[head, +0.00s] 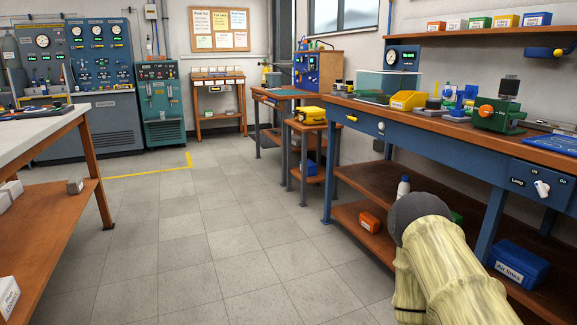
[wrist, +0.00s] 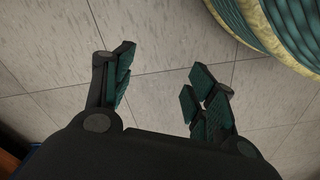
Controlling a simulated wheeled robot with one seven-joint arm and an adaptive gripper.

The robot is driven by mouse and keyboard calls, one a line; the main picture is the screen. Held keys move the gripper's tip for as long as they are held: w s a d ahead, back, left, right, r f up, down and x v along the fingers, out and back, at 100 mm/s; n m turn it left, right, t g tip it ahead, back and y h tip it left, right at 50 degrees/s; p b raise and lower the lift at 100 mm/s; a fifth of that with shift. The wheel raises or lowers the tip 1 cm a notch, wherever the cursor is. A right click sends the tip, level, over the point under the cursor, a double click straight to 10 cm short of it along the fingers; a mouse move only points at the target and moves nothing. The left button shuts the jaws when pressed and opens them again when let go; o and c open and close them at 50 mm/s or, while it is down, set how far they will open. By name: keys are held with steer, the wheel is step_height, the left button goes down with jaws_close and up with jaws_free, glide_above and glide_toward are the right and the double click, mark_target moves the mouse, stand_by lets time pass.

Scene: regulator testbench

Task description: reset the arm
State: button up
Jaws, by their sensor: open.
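My gripper (wrist: 160,85) shows in the wrist view, with its two dark fingers and green pads spread wide apart. Nothing is between them, and grey floor tiles lie beyond. In the head view my arm, in a pale yellow cover with a dark round joint, rises at the lower right in front of the long workbench (head: 400,128). My gripper does not show in the head view. A part of my own body with green and yellow ribbing shows at the top right of the wrist view.
The workbench on the right carries a yellow bin (head: 408,100) and a green vise-like device (head: 497,115). Its lower shelf (head: 385,190) is close to my arm. A white-topped table (head: 40,125) stands left. The tiled floor (head: 210,230) between is clear.

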step_height(320, 180, up, 38)
steer(key=s+p, duration=0.1)
steer(key=p, duration=3.7)
